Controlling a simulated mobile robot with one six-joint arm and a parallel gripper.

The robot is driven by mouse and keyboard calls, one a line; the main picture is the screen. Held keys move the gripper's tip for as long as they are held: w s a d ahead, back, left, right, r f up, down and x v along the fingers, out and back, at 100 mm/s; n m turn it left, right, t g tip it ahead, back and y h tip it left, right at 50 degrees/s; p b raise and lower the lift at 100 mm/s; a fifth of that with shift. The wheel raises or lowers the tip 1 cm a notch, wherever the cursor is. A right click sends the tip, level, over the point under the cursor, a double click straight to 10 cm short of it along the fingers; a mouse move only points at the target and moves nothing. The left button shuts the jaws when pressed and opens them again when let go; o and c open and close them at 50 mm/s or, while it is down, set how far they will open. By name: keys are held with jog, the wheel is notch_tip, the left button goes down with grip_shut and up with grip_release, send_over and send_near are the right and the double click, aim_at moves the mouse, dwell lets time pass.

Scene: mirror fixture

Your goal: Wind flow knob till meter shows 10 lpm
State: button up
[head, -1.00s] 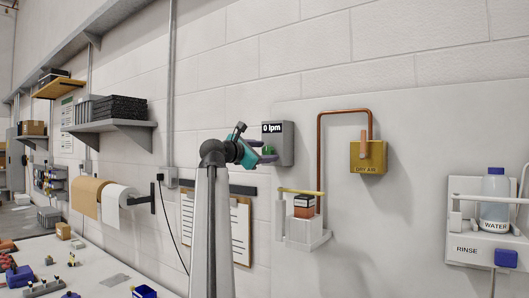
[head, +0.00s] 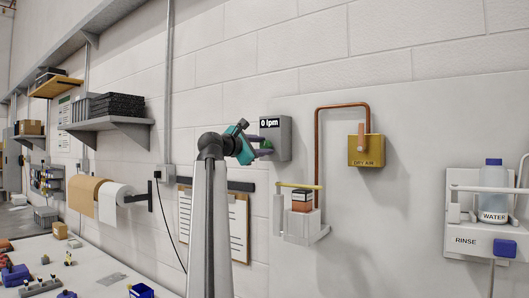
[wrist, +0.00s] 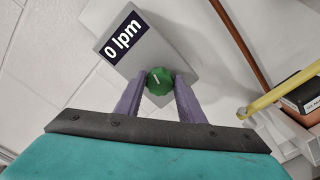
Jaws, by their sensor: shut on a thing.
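The grey flow meter box (head: 281,140) is on the wall, left of the copper pipe. Its dark display (wrist: 123,40) reads 0 lpm. The green flow knob (wrist: 160,81) with a white mark sits on the lower part of the box. My gripper (wrist: 160,84) is shut on the knob, one purple finger on each side of it. In the head view my gripper (head: 262,147) reaches the box from the left, and the green knob (head: 267,144) is partly hidden by the fingers.
A copper pipe (head: 317,150) runs to a yellow DRY AIR box (head: 366,151). A white holder (head: 304,226) with a yellow bar (head: 300,186) is below the meter. A clipboard (head: 237,225) hangs behind my arm. A rinse station (head: 468,240) with a water bottle (head: 494,188) is at right.

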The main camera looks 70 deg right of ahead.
jog(key=shift+f+m+b, duration=0.2)
jog(key=shift+m+b, duration=1.95)
jog(key=shift+m, duration=1.15)
jog(key=shift+f+m+b, duration=0.2)
jog(key=shift+m+b, duration=1.9)
jog(key=shift+m, duration=1.2)
jog(key=o, duration=1)
jog(key=shift+a+r, duration=0.15)
jog(key=shift+a, duration=0.1)
jog(key=shift+o, duration=0.2)
jog(key=shift+d, duration=0.15)
